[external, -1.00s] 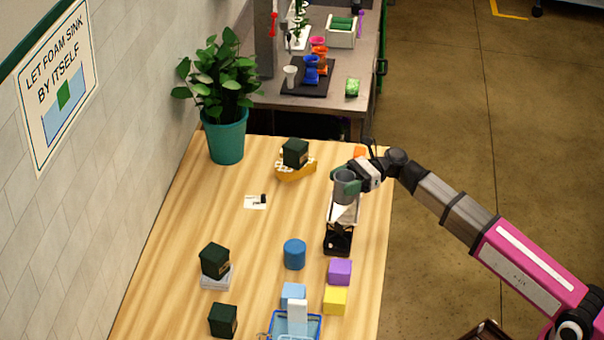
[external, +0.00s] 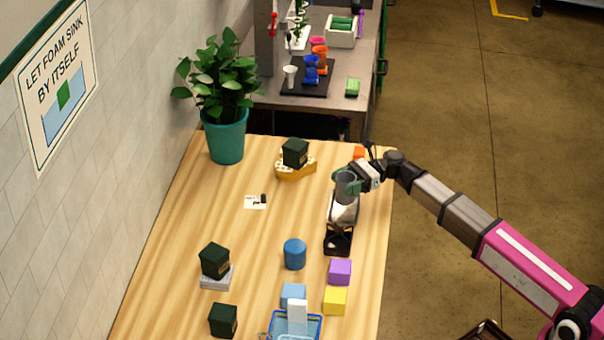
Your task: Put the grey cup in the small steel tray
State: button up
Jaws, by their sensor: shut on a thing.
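My gripper (external: 348,183) is at the right side of the wooden table, shut on the grey cup (external: 345,188). The cup is upright, and its lower part is over or inside the small steel tray (external: 344,214). I cannot tell from this angle whether the cup touches the tray's floor. The tray lies just behind a black open holder (external: 338,241). The fingers hide part of the cup's upper side.
A yellow basket with a dark block (external: 295,160) stands to the left. A blue cylinder (external: 294,254), a purple block (external: 340,271) and a yellow block (external: 335,300) are nearer the front. A potted plant (external: 226,135) stands at the back left.

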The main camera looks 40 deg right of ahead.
jog(key=shift+f, duration=1.95)
jog(key=shift+f, duration=0.15)
jog(key=o, duration=1)
jog(key=shift+d, duration=0.2)
jog(key=d, duration=0.4)
jog(key=s+d, duration=0.1)
jog(key=d, duration=0.6)
jog(key=shift+s+d, duration=0.2)
jog(key=shift+d, duration=0.1)
